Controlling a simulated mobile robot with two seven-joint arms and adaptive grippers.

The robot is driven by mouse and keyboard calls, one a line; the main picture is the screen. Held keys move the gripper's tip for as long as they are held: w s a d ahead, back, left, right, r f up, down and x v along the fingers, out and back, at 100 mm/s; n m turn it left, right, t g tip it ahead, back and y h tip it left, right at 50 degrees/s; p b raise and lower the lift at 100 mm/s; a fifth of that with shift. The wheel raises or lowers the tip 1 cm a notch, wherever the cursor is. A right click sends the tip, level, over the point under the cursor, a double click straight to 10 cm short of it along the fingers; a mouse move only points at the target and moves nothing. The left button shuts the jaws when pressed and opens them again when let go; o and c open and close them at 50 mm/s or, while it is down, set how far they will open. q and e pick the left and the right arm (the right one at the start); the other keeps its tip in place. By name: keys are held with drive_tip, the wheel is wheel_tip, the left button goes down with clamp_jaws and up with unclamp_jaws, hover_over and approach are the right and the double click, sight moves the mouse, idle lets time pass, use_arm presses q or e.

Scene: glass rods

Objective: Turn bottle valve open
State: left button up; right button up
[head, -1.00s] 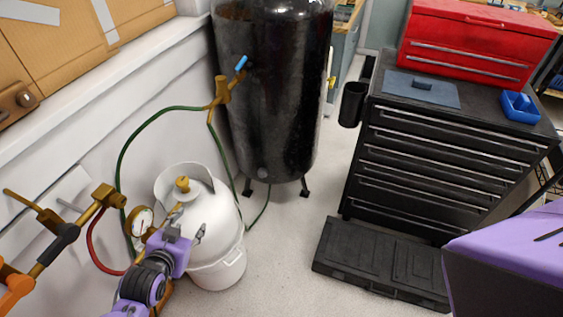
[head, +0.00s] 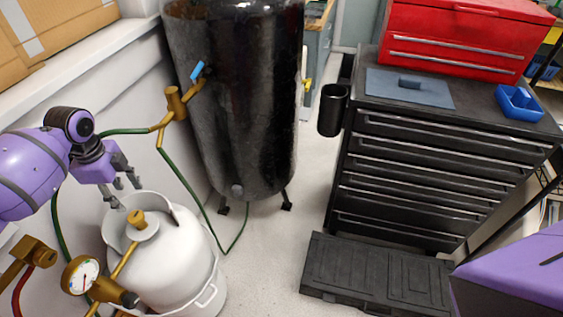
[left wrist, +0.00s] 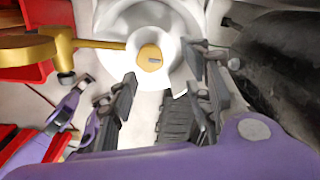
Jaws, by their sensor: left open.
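The white gas bottle (head: 172,262) stands on the floor at the lower left of the head view. Its brass valve (head: 137,219) sits on top inside a white collar. In the left wrist view the valve (left wrist: 150,57) shows as a round brass knob with a brass pipe running left. My left gripper (head: 122,190) is open and empty, just above and behind the collar, apart from the valve. In the left wrist view its fingers (left wrist: 160,95) are spread, with the valve beyond the tips. My right gripper is not seen.
A brass regulator with a gauge (head: 81,275) is beside the bottle. A green hose (head: 185,178) runs to a tall black tank (head: 238,100) behind.

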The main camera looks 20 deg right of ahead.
sight(134, 218)
use_arm(q)
drive_tip(key=shift+s+r+m+g, duration=0.1)
drive_tip(key=shift+s+m+g, duration=0.25)
drive_tip(key=shift+s, duration=0.2)
drive_tip(key=shift+s+a+m, duration=0.2)
drive_tip(key=shift+s+m, duration=0.1)
drive_tip(key=shift+m, duration=0.05)
drive_tip(key=shift+s+a+f, duration=0.1)
drive_tip(key=shift+s+f, duration=0.05)
drive_tip(key=shift+f, duration=0.1)
wheel_tip(134, 218, down, 7)
drive_tip(key=shift+f, duration=0.15)
drive_tip(key=c, duration=1.1)
